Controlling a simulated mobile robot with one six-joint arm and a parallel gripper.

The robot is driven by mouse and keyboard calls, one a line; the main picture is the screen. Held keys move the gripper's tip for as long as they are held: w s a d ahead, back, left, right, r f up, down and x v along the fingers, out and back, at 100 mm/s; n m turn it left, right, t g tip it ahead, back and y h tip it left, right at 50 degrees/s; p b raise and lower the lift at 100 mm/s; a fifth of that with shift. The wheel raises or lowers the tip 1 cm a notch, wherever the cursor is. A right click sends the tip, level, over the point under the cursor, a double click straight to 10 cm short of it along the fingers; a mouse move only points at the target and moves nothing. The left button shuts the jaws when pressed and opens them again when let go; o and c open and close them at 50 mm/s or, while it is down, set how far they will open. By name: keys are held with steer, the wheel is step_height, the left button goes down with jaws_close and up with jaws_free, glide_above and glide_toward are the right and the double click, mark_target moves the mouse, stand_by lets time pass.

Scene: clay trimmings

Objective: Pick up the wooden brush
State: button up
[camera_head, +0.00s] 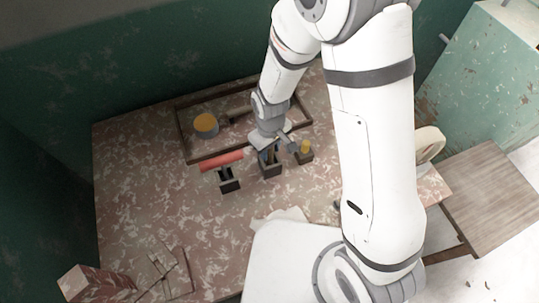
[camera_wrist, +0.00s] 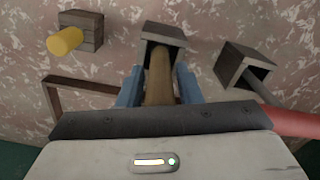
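The tan wooden brush (camera_wrist: 158,78) stands in a dark square holder (camera_wrist: 166,36) in the wrist view. Only its handle shows; its lower end is hidden inside the holder. My gripper (camera_wrist: 160,88) has one blue finger on each side of the handle. The gaps there are too small to tell whether the fingers press on it. In the head view my gripper (camera_head: 268,150) is down over the middle holder (camera_head: 271,168), and the brush is mostly hidden there.
A red roller (camera_head: 222,161) sits in a dark holder (camera_head: 229,184) left of my gripper. A yellow-handled tool (camera_head: 305,147) stands in a block close on the right.

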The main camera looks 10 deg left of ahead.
jaws_close()
